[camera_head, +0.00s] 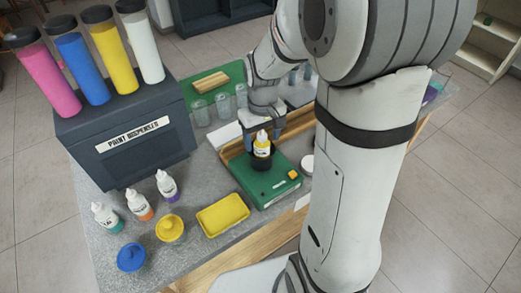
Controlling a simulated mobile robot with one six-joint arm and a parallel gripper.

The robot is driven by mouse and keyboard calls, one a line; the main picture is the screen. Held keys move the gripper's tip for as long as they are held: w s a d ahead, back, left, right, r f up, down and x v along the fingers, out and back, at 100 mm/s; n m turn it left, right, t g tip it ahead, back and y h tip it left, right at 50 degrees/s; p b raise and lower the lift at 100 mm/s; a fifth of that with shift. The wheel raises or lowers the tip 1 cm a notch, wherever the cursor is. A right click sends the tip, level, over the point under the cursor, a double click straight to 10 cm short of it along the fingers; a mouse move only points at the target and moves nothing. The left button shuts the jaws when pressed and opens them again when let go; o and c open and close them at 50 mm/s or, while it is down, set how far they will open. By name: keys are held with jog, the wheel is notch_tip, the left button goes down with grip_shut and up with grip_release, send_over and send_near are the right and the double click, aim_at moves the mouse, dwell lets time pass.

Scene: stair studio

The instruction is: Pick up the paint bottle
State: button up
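A small paint bottle (263,149) with a yellow label and white cap stands upright in a dark cup (262,162) on a green scale-like device (280,185). My gripper (263,130) is at the bottle's top, its fingers pointing down around or just behind the cap. I cannot tell whether the fingers touch the bottle or are shut on it. Three more small white-capped bottles stand on the grey tabletop to the left: a teal one (106,218), an orange one (140,205) and a purple one (167,187).
A dark paint dispenser (125,135) with several coloured cylinders stands at the back left. A yellow tray (223,213), a yellow lidded pot (170,229) and a blue one (131,257) are at the front. Clear glasses (200,113) stand behind. My arm hides the table's right side.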

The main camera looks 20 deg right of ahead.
jog(key=c, duration=1.4)
grip_shut()
jog(key=shift+r, duration=0.15)
